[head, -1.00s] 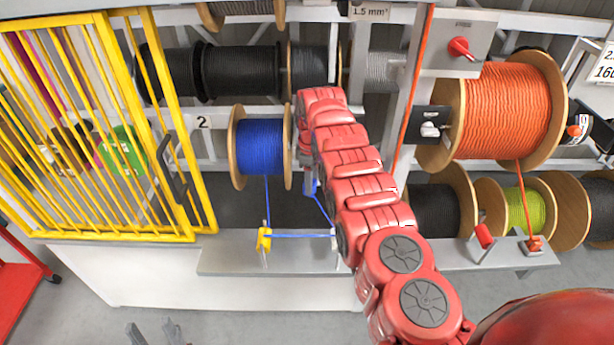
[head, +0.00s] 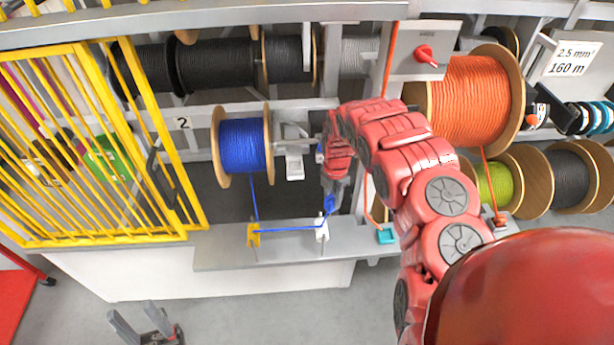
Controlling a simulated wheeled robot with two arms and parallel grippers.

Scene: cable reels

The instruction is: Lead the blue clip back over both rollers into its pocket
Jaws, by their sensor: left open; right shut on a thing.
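The blue clip (head: 329,203) is in the tips of my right gripper (head: 332,193), just above the white roller (head: 322,231). My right gripper is shut on it. The blue cable (head: 254,200) hangs from the blue reel (head: 242,145) to the yellow roller (head: 254,236). It then runs level to the white roller and rises to the clip. A small teal block (head: 386,235) on the ledge is to the right of the white roller; I cannot tell if it is the pocket. My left gripper (head: 133,322) is open and empty over the floor at the bottom left.
A yellow barred gate (head: 95,150) stands left of the blue reel. The ledge (head: 225,250) carries the rollers. An orange cable (head: 388,60) comes down beside the upright near my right arm. The orange reel (head: 468,105) and its red switch (head: 425,54) are at the right.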

